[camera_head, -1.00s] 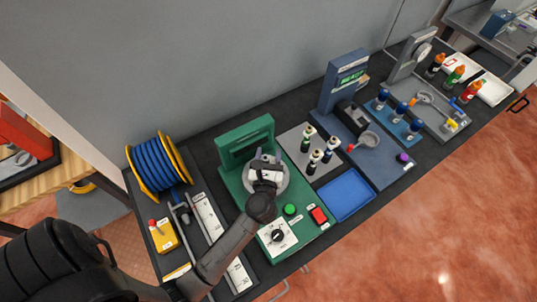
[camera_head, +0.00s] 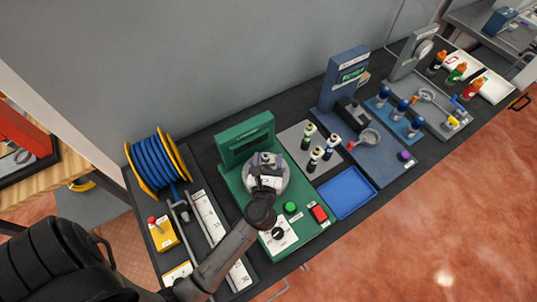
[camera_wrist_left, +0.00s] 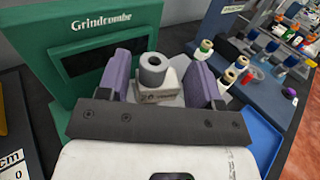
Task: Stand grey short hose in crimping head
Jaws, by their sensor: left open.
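The grey short hose (camera_wrist_left: 153,70) stands upright, its open end up, on a pale labelled block (camera_wrist_left: 160,97) at the crimping head (camera_wrist_left: 174,76). How deep it sits is hidden. In the head view the crimping head (camera_head: 282,184) is a round grey plate on the green station, partly covered by my wrist. My left gripper (camera_wrist_left: 161,80) is open, with one purple finger on each side of the hose and visible gaps between. It also shows over the plate in the head view (camera_head: 267,160). My right gripper is out of view.
The green station (camera_head: 244,137) rises behind the gripper. Several small bottles (camera_head: 314,158) stand to its right, beside an empty blue tray (camera_head: 347,193). A blue hose reel (camera_head: 157,163) stands left.

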